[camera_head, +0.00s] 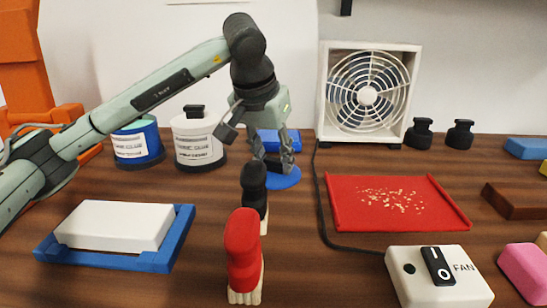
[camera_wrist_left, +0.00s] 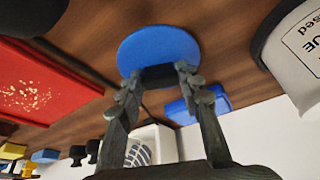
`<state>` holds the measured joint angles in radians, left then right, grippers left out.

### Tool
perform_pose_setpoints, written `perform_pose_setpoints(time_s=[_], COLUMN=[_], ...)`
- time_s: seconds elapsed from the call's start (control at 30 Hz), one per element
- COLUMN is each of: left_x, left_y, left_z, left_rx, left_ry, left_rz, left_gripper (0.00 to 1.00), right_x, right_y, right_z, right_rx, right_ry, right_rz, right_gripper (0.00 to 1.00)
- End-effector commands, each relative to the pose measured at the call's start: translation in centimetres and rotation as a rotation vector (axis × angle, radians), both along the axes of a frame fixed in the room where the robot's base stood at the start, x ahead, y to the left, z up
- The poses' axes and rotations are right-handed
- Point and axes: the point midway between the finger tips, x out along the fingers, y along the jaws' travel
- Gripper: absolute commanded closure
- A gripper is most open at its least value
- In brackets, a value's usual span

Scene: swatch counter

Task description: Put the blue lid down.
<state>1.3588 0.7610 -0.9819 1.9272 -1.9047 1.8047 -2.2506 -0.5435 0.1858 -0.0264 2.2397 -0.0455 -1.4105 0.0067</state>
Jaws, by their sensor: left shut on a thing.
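The blue lid (camera_head: 284,179) is a flat round disc with a dark knob. My left gripper (camera_head: 271,158) points down over it at the middle of the counter. In the left wrist view the lid (camera_wrist_left: 158,45) sits at the fingertips, and the fingers are shut on its dark knob (camera_wrist_left: 158,76). I cannot tell whether the lid touches the counter. The blue glue pot (camera_head: 137,145) stands at the back left with no lid on it, its pale green top showing. My right gripper is not in view.
A black-handled brush (camera_head: 254,186) and a red-handled brush (camera_head: 243,250) stand in front. A red tray (camera_head: 345,222) with crumbs and a fan (camera_head: 331,120) are right.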

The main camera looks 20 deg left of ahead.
Motion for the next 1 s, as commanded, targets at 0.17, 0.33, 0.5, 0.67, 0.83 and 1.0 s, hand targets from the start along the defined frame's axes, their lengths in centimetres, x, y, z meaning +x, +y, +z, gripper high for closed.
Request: perform_pose_setpoints(time_s=[0.17, 0.33, 0.5, 0.67, 0.83, 1.0], left_x=[0.0, 0.0, 0.0, 0.0, -0.2, -1.3], left_y=[0.0, 0.0, 0.0, 0.0, 0.0, 0.1], left_z=[-0.1, -0.1, -0.1, -0.1, 0.7, 3.7], left_rx=[0.000, 0.000, -0.001, -0.001, -0.001, -0.001], left_ry=[0.000, 0.000, 0.000, 0.000, -0.002, -0.006], left_rz=[0.000, 0.000, 0.000, 0.000, -0.001, -0.002], left_gripper=[0.90, 0.54, 0.45, 0.45, 0.45, 0.45], right_x=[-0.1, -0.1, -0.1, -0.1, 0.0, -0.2], right_y=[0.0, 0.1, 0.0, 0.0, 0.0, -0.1], right_z=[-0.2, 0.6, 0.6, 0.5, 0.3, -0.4], right_rx=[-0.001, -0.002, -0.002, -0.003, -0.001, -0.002], right_ry=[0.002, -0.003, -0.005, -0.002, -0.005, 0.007], right_rz=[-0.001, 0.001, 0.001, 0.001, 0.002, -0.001], right_gripper=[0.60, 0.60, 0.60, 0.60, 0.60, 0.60])
